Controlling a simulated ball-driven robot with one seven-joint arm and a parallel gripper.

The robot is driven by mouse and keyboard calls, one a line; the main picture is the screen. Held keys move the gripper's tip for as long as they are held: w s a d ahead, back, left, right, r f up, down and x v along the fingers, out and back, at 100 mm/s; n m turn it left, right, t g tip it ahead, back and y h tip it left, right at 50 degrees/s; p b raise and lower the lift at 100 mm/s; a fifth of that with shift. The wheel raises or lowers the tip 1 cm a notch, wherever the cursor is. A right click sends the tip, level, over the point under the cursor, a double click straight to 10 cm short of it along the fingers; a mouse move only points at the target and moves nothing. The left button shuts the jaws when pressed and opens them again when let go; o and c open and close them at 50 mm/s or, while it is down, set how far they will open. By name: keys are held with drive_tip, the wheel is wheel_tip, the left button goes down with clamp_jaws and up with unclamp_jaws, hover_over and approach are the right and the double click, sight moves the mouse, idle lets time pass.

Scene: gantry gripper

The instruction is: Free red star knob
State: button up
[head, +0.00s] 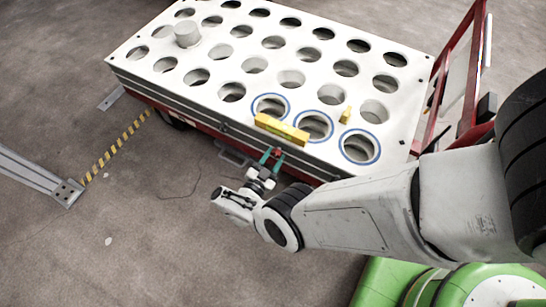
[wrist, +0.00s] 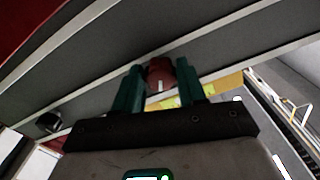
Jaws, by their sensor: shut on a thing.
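The red star knob (wrist: 160,74) sits between the two green fingers of my gripper (wrist: 158,88) in the wrist view. The fingers touch it from both sides and are shut on it. In the head view my gripper (head: 272,158) is at the front side of the white-topped cart, just below its edge, and a bit of the red knob (head: 277,152) shows between the fingertips. The knob is against the grey side rail (wrist: 100,83). Its attachment behind is hidden.
The white top (head: 225,50) has rows of round holes, several ringed blue near the front. A yellow bar (head: 281,129) lies at the front edge above my gripper. A small yellow piece (head: 346,115) and a pale cylinder (head: 187,34) stand on top. A red frame (head: 443,85) rises at right.

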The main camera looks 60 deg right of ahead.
drive_tip(key=n, duration=0.5)
drive_tip(key=shift+n, duration=0.4)
idle(0.3)
drive_tip(key=o, duration=1)
drive_tip(key=shift+o, duration=0.2)
drive_tip(key=shift+a, duration=0.1)
drive_tip(key=a+b, duration=0.1)
drive_tip(key=a, duration=0.9)
drive_tip(key=shift+s+a, duration=0.2)
drive_tip(key=shift+a, duration=0.15)
